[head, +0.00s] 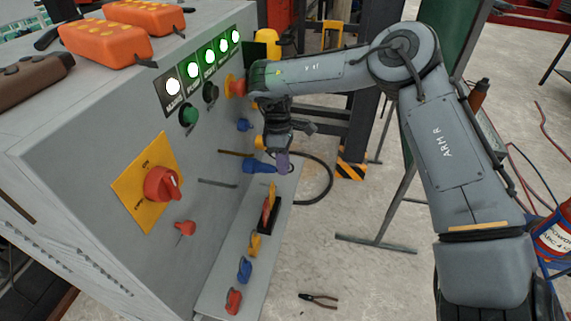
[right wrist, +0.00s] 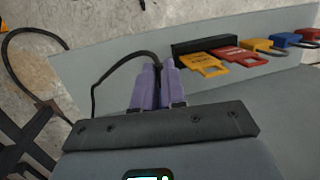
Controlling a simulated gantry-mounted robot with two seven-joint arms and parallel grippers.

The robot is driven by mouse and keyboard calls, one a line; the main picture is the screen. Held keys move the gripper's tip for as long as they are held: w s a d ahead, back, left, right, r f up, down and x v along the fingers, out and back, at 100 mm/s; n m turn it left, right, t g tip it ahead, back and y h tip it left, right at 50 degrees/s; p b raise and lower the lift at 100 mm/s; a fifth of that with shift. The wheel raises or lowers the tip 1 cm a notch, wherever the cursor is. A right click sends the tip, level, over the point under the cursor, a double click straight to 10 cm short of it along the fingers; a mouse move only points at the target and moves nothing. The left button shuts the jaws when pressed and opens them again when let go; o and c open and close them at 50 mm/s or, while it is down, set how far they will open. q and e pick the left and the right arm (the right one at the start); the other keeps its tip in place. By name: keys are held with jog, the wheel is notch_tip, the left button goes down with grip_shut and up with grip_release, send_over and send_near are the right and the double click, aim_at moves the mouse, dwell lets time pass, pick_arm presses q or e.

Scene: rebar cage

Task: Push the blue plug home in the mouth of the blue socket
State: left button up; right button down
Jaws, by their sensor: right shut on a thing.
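My right gripper (head: 283,163) is beside the front face of the grey cabinet, above its ledge. Its purple fingers are closed together, and they also show in the right wrist view (right wrist: 160,86). A blue connector body (head: 257,167) reaches from the cabinet face to the fingers. I take it for the blue socket with the blue plug at its mouth; I cannot tell where one ends or how deep the plug sits. The plug's gripped part is hidden between the fingers. A black cable (head: 330,180) loops away from there. My left gripper is not in view.
On the ledge (head: 218,297) are yellow and red tags (head: 268,208) and yellow (head: 254,243), blue (head: 244,268) and red (head: 233,300) padlocks. A red rotary switch (head: 163,184) and lit buttons are on the cabinet. Pliers (head: 318,299) lie on the floor.

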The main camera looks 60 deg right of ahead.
dwell(0.4)
jog(key=c, duration=1.1)
grip_release()
jog(key=shift+w+a, duration=0.1)
jog(key=shift+w, duration=0.1)
jog(key=shift+s, duration=0.1)
jog(key=shift+r, duration=0.1)
jog(key=shift+r, duration=0.25)
jog(key=v, duration=0.1)
jog(key=p+v, duration=0.2)
jog(key=v, duration=0.1)
jog(key=shift+s+a, duration=0.25)
jog(key=shift+s, duration=0.05)
jog(key=s+d+r+p, duration=0.2)
jog(key=s+r, duration=0.4)
jog(key=s, duration=0.5)
jog(key=shift+s+d+r+p, duration=0.15)
jog(key=shift+s+d+p, duration=0.15)
jog(key=shift+p, duration=0.45)
